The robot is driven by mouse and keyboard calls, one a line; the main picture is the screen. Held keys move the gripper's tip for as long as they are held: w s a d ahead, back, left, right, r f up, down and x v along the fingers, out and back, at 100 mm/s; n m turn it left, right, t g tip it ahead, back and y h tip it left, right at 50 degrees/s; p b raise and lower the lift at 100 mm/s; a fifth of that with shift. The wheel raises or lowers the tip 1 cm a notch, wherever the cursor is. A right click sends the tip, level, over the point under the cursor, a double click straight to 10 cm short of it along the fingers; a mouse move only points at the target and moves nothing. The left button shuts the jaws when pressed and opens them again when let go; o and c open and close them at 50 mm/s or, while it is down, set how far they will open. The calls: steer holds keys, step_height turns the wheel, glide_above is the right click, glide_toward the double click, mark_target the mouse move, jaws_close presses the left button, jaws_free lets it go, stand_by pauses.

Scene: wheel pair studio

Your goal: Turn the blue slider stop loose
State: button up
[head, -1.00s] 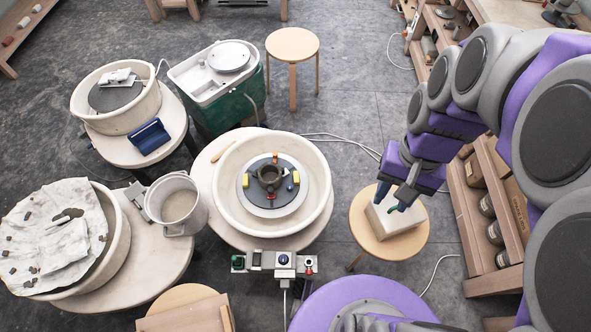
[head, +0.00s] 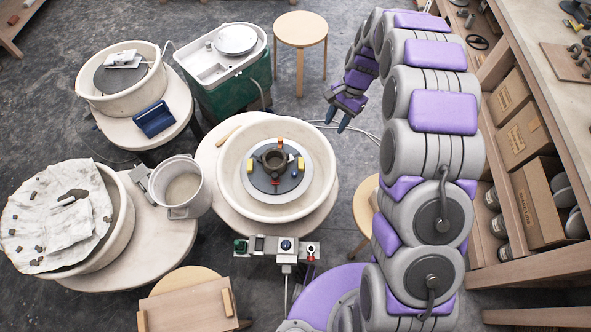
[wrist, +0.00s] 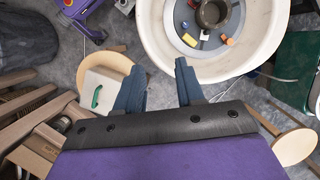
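The blue slider stop (head: 294,173) is a small blue piece on the round grey wheel head (head: 265,187), right of the dark ring-shaped piece at its centre.
The white basin rim (head: 230,195) surrounds the wheel head. Yellow, orange and red pieces sit on the wheel head near the stop. A stool (head: 300,28) stands behind, and shelving (head: 508,190) lines the right. A control box (head: 285,246) is at the basin's front.

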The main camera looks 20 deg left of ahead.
steer(key=w+a+f+m, duration=0.15)
steer(key=a+f, duration=0.25)
steer(key=f, duration=0.5)
steer(key=w+a+f+m, duration=0.15)
steer(key=a+f, duration=0.25)
steer(key=f, duration=0.4)
steer(key=n+b, duration=0.1)
steer(key=b, duration=0.3)
glide_toward(294, 172)
steer(key=shift+g+y, duration=0.3)
steer(key=x, duration=0.8)
steer(key=shift+d+f, duration=0.25)
steer(key=shift+f, duration=0.15)
steer(key=shift+w, duration=0.1)
jaws_close()
